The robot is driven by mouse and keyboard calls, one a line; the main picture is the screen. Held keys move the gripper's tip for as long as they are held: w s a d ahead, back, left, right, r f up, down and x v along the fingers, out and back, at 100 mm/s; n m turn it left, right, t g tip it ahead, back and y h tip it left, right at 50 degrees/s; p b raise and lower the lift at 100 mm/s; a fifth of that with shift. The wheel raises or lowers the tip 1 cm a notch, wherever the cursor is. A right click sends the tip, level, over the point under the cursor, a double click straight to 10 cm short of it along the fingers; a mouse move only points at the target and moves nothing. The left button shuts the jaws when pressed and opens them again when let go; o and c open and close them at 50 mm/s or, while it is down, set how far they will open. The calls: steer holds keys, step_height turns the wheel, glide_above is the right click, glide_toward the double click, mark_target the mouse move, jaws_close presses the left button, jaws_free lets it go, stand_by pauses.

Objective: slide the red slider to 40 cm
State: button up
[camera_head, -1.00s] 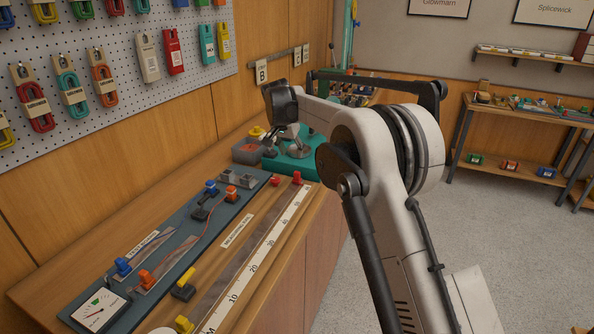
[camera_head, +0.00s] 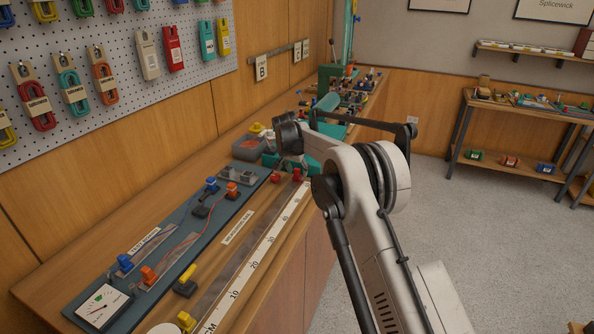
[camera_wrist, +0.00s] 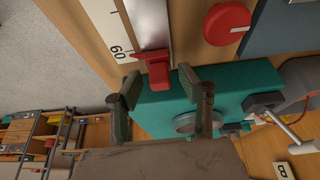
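The red slider (camera_wrist: 157,68) sits at the 60 end of the white ruler (camera_wrist: 118,38) in the wrist view. In the head view the red slider (camera_head: 297,174) is at the far end of the measuring rail (camera_head: 243,253). My gripper (camera_wrist: 163,84) is open in the wrist view, with one finger on each side of the slider's tab. The fingers look apart from it; exact depth is unclear. In the head view my gripper (camera_head: 292,163) is just beyond the slider, partly hidden by my arm.
A round red knob (camera_wrist: 227,23) lies beside the rail. A teal block (camera_wrist: 160,108) stands just past its end. A yellow piece (camera_head: 186,320) is at the rail's near end. A panel (camera_head: 150,275) with blue and orange connectors lies left. The rail between looks clear.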

jaws_close()
stand_by(0.4)
steer(key=s+a+b, duration=0.2)
steer(key=s, duration=0.4)
steer(key=s+a+b, duration=0.1)
steer(key=s+a, duration=0.1)
steer(key=s, duration=0.4)
steer(key=s+a+b, duration=0.2)
steer(key=s, duration=0.5)
steer(key=shift+a+b, duration=0.15)
steer(key=shift+b, duration=0.15)
jaws_free()
steer(key=shift+r, duration=0.15)
